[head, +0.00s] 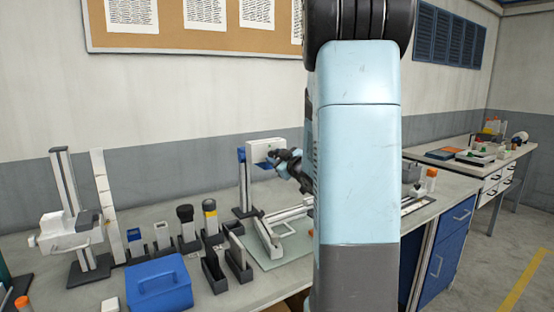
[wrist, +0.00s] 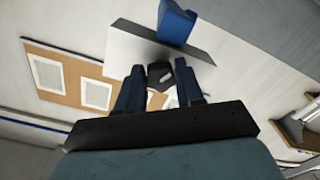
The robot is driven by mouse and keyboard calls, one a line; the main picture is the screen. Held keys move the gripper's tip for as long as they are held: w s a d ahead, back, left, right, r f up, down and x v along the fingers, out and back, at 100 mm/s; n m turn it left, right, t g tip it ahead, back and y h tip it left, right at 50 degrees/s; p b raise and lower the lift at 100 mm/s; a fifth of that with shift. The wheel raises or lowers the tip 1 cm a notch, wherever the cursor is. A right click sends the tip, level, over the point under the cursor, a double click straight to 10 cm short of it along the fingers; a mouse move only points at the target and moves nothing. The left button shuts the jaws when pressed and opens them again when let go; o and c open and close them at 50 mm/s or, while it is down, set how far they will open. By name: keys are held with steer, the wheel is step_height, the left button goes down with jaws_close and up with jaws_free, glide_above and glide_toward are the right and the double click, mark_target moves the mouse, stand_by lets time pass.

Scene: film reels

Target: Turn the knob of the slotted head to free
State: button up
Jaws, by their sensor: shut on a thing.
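The slotted head is a white block (head: 262,148) on a dark upright post with blue parts, behind the pale mat on the bench. In the wrist view its white face (wrist: 128,48) fills the upper middle, with a blue part (wrist: 177,22) at its edge. My gripper (head: 281,157) is at the front of the head, partly hidden by my arm. In the wrist view my gripper's two blue fingers (wrist: 159,88) are shut on the black knob (wrist: 158,72), one on each side. A pale mark shows on the knob. I cannot tell which setting it points to.
On the bench at left are a stand with a white unit (head: 68,232), a blue box (head: 158,285) and several small dark holders. A grey rail frame (head: 268,240) lies on the mat below the head. My arm hides the bench's middle right.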

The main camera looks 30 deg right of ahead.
steer(key=n, duration=0.4)
steer(key=shift+f+n, duration=0.1)
steer(key=shift+n, duration=0.3)
stand_by(0.4)
steer(key=o, duration=1)
steer(key=shift+o, duration=0.2)
steer(key=s, duration=1.3)
steer(key=shift+s+d, duration=0.3)
steer(key=shift+s, duration=0.05)
steer(key=shift+w, duration=0.1)
